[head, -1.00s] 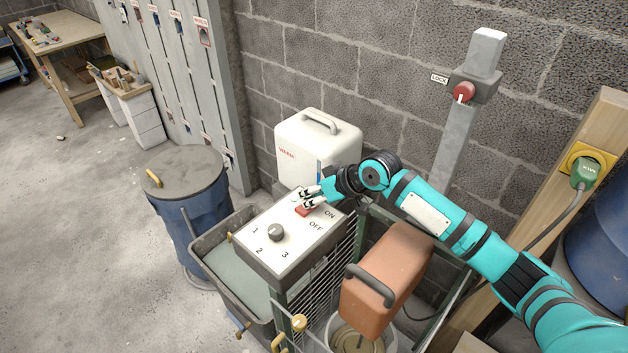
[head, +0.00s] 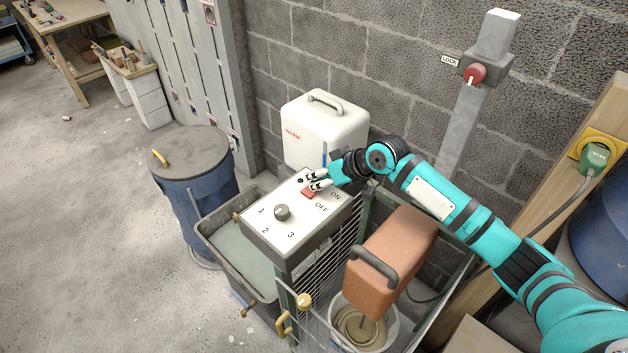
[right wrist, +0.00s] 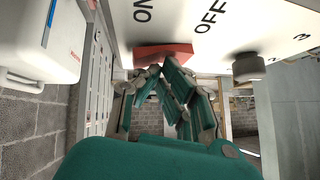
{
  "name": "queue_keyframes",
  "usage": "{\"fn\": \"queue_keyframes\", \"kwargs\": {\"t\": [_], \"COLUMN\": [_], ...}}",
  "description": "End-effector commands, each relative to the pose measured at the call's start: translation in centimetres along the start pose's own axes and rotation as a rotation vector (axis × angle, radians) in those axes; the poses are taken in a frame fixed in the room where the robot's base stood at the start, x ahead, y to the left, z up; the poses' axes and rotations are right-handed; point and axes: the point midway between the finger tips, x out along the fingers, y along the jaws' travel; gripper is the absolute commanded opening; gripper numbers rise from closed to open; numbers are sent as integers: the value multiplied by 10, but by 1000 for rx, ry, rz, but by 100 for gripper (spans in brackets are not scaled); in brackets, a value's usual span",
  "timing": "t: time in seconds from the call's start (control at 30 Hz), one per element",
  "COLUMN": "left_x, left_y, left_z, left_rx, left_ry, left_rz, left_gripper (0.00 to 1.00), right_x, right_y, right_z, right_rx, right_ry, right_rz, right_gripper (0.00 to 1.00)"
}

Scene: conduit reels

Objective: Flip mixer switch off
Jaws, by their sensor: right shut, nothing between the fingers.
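The mixer's control panel (head: 277,240) is a white sloped top with ON and OFF labels and a grey speed knob (head: 282,212). The red switch (head: 310,192) sits at its upper right, by the ON and OFF labels. My right gripper (head: 314,181) is shut and empty, with its fingertips at the red switch. In the right wrist view the fingertips are right against or very near the red switch (right wrist: 163,54); contact is not certain. The orange-brown mixer head (head: 390,262) hangs over a bucket (head: 362,330) inside the cage. My left gripper is not in view.
A white warm box (head: 325,138) stands behind the panel, close to my gripper. A wire cage with a green frame (head: 287,300) is below. A grey post with a red lock switch (head: 474,74) stands behind my right arm. A blue lidded barrel (head: 198,190) is at left.

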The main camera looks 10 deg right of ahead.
Motion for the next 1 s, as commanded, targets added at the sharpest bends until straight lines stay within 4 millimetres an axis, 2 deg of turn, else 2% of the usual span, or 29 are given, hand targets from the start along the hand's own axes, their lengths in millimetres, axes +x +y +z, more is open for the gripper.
{"fn": "queue_keyframes", "kwargs": {"t": [0.2, 0.53, 0.67, 0.9, 1.0], "left_x": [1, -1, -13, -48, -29], "left_y": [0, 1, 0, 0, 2], "left_z": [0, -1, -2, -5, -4], "left_rx": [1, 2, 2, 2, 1], "left_ry": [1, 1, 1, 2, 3], "left_rz": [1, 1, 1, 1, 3], "left_gripper": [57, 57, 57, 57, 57], "right_x": [-2, -4, -11, -31, -43], "right_y": [8, 7, 3, -8, -6], "right_z": [-2, -4, -13, -39, -30], "right_rx": [1, 0, 1, 3, 0], "right_ry": [1, 1, 2, 2, 3], "right_rz": [-1, -1, -1, 2, 4], "right_gripper": [0, 0, 0, 0, 0]}}
